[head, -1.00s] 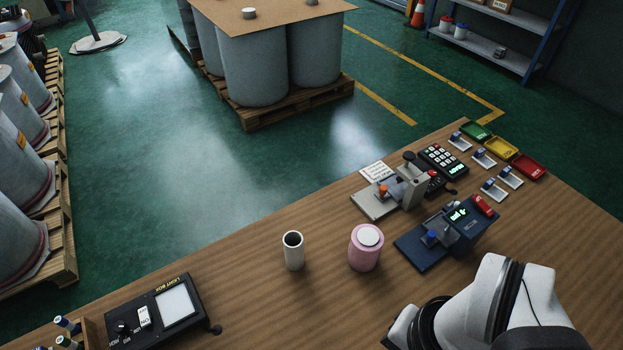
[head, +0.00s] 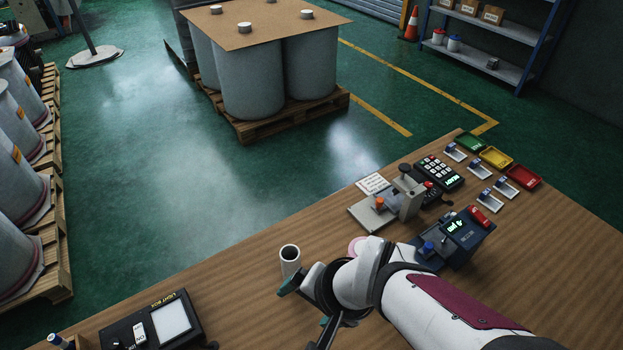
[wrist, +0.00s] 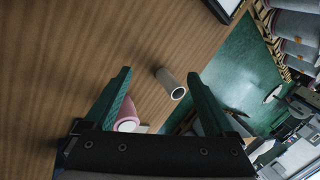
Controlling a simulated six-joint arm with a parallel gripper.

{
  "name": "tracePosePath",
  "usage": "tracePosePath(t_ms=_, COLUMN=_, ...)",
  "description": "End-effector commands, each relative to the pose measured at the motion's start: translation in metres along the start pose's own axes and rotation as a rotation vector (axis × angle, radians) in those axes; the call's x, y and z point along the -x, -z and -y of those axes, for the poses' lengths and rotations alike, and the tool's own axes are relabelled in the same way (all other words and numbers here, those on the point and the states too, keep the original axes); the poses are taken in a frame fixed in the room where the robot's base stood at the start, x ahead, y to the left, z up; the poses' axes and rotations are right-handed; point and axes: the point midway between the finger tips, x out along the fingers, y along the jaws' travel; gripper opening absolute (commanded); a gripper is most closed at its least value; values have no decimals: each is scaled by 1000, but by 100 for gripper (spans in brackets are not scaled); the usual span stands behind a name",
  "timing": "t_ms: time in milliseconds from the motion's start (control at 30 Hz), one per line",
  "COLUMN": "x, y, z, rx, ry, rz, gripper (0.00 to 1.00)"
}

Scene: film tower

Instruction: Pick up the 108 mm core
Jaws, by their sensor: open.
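A pale hollow core (head: 290,262) stands upright on the wooden table (head: 240,285), its dark open top facing up. The wrist view shows the core (wrist: 170,82) between the fingers' lines, past their tips and apart from them. My gripper (head: 303,304) is open and empty, just in front of the core in the head view; its teal fingers also show in the wrist view (wrist: 160,73). One fingertip overlaps the core's lower part in the head view; I cannot tell contact there. No size label is visible on the core.
A pink roll (head: 355,244) stands right of the core, mostly hidden behind my arm; it also shows by the left finger in the wrist view (wrist: 127,117). A light box (head: 165,322) is at front left. Devices (head: 455,235) and coloured trays (head: 495,157) fill the right.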

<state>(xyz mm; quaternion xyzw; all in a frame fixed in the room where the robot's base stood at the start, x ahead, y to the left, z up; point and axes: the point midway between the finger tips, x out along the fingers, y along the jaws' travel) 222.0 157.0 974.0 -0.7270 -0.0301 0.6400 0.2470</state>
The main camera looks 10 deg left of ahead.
Motion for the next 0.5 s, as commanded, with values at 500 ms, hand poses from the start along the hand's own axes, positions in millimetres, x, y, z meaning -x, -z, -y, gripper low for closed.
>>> tracePosePath(t_ms=500, x=-133, y=-31, z=26, rx=419, ry=-194, rz=-998, gripper=90)
